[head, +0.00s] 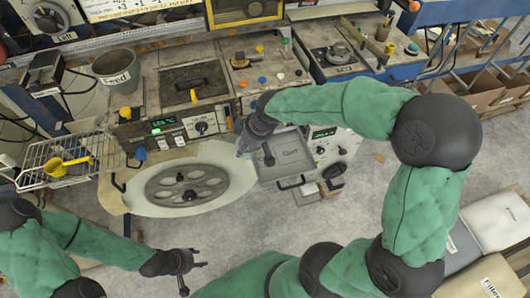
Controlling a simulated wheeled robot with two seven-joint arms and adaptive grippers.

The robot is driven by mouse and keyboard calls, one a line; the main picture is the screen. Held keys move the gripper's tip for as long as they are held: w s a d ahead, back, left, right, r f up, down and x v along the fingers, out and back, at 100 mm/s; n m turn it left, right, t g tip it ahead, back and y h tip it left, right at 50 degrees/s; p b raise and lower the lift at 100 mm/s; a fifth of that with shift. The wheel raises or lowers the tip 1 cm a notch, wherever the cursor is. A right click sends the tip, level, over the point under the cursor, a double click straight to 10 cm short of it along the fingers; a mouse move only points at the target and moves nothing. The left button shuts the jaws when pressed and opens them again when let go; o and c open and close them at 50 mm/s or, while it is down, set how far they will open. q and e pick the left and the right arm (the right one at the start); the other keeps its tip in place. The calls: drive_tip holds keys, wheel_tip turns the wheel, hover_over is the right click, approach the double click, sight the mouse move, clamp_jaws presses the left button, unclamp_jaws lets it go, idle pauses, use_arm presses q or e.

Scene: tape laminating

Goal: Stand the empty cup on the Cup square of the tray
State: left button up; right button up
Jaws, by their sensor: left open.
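The grey tray (296,170) sits at the front of the bench, with a square marked "Cup" (290,153) on its floor. No cup shows clearly on that square. A yellow cup-like vessel with a long handle (58,167) rests in the wire basket at the left; I cannot tell whether it is the cup or whether it is empty. My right gripper (252,149) points down at the tray's left edge; its jaws and anything in them are too small and dark to tell. My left gripper (192,276) is open and empty over the floor, low in the view.
A round plate with a dark slotted disc (187,185) lies left of the tray. A grey "Feed" bucket (116,70) stands at the back left. Control panels line the bench. Sacks (497,220) lie at the right. Bare floor shows between the arms.

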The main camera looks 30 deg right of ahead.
drive_tip(key=d+f+b, duration=0.1)
drive_tip(key=d+f, duration=0.1)
drive_tip(key=d+f+b, duration=0.1)
drive_tip(key=d+f, duration=0.1)
drive_tip(key=w+d+f+b, duration=0.1)
drive_tip(key=d+f, duration=0.1)
drive_tip(key=shift+d+f, duration=0.4)
drive_tip(key=shift+d+f+b, duration=0.1)
drive_tip(key=shift+f+b, duration=0.3)
drive_tip(key=shift+f, duration=1.1)
drive_tip(key=shift+f, duration=0.15)
drive_tip(key=o, duration=1.2)
drive_tip(key=shift+c, duration=0.2)
drive_tip(key=shift+r, duration=0.25)
drive_tip(key=p+v, duration=0.3)
drive_tip(key=v, duration=0.8)
drive_tip(key=shift+s+r+p, duration=0.25)
drive_tip(key=shift+r+p, duration=0.05)
drive_tip(key=shift+r, duration=0.05)
